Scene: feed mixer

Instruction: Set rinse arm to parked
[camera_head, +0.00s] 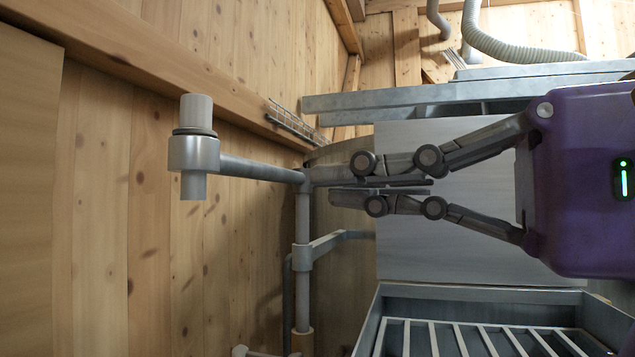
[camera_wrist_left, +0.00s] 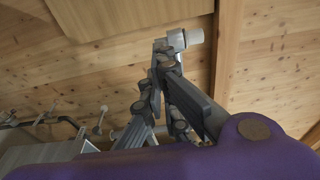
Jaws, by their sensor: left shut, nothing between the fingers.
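The rinse arm (camera_head: 262,172) is a grey tube running left from the top of an upright grey post (camera_head: 303,225). Its outer end carries a thick collar with a pale cylindrical nozzle (camera_head: 196,112). In the wrist view the nozzle end (camera_wrist_left: 178,42) shows just beyond the fingertips. My left gripper (camera_head: 332,187), with a purple body and dark jointed fingers, reaches in from the right. Its fingers are shut and empty. The tips are beside the joint of arm and post; I cannot tell whether they touch it. My right gripper is not in view.
A plank wall (camera_head: 100,200) stands behind the rinse arm. A lower bracket (camera_head: 325,245) branches off the post. A metal bin with a slatted grate (camera_head: 470,335) is at the lower right. A ribbed hose (camera_head: 520,50) hangs at the top right.

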